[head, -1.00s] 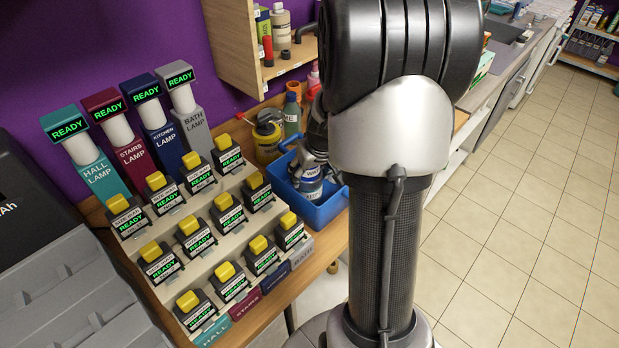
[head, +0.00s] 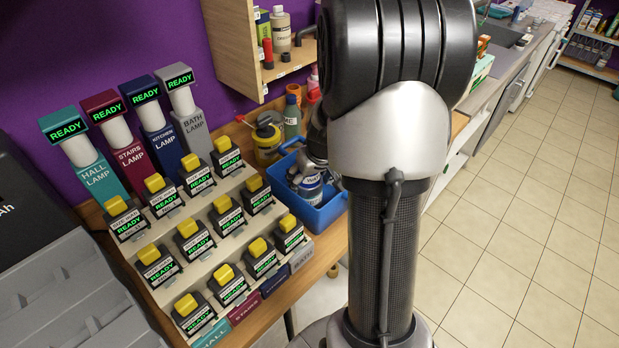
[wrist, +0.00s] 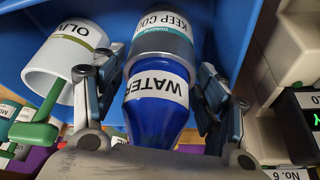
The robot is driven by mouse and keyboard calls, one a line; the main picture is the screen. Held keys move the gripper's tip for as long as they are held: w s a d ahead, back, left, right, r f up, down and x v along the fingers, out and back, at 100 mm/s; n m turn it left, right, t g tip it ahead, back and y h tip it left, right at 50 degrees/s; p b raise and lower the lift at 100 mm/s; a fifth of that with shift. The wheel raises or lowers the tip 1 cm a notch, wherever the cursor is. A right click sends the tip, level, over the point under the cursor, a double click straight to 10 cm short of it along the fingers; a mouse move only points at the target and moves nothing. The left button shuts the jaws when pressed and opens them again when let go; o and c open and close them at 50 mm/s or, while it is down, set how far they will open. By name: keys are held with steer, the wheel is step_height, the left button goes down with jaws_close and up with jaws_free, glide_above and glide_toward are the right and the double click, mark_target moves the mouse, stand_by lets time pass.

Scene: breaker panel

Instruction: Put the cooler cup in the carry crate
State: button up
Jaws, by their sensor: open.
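The bottle is between the spread fingers of my gripper (wrist: 162,75), which is open. The blue carry crate (wrist: 15,55) fills the background there. In the head view the crate (head: 324,215) stands on the bench, with the labelled bottle (head: 310,182) inside. My gripper (head: 317,148) is over the crate, partly hidden by my arm.
A white container with an "OLIV..." label (wrist: 55,70) and a green part is close beside my left finger in the wrist view. Breaker switches (head: 192,238) stand left of the crate. A yellow container (head: 266,143) and a green bottle (head: 292,117) stand behind it.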

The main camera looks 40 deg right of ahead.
steer(key=p+v, duration=0.4)
steer(key=v, duration=0.8)
steer(key=s+a+r+n+y, duration=0.15)
steer(key=a+r, duration=0.25)
steer(key=a, duration=0.4)
steer(key=s+a+r+h, duration=0.1)
steer(key=s+a+r, duration=0.15)
steer(key=a, duration=0.55)
steer(key=s+a+r+n, duration=0.2)
steer(key=s+a+r, duration=0.1)
steer(key=s+a, duration=0.5)
steer(key=s+y, duration=0.1)
steer(key=s, duration=0.2)
steer(key=shift+s+a+r, duration=0.2)
steer(key=shift+a+r, duration=0.1)
steer(key=shift+a, duration=0.1)
